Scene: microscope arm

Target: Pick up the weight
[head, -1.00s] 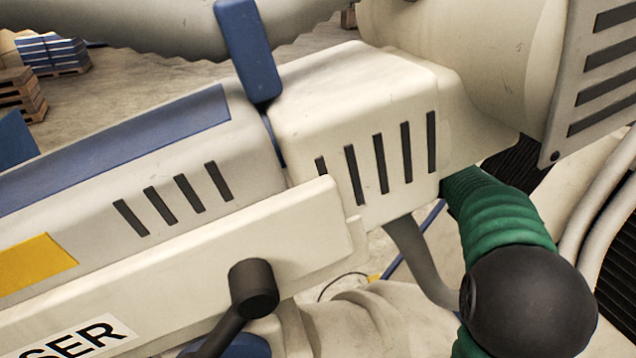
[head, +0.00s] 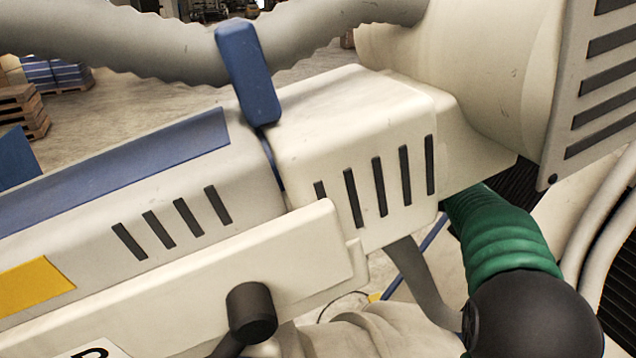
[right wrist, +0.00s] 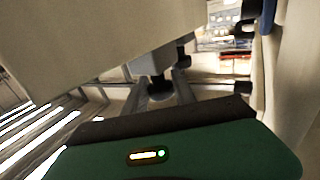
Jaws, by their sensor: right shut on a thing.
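I cannot make out a weight for certain in either view. In the right wrist view, my right gripper (right wrist: 160,100) shows as grey prongs beyond the green housing of my arm, closed around a small dark knob-like thing (right wrist: 160,84). Much of that grip is dim and blurred. In the head view, the right gripper is hidden behind or below the large cream machine (head: 350,130); only my green and black arm shows at the lower right. A black knob (head: 251,312) on a dark rod sticks out from the machine's lower side. My left gripper is not in view.
A blue lever (head: 248,75) stands up from the machine. A grey ribbed hose (head: 150,45) crosses behind it. Pale cables (head: 600,225) run down the right edge. A large cream block fills the upper left of the wrist view (right wrist: 100,40). Pallets (head: 22,110) stand far behind.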

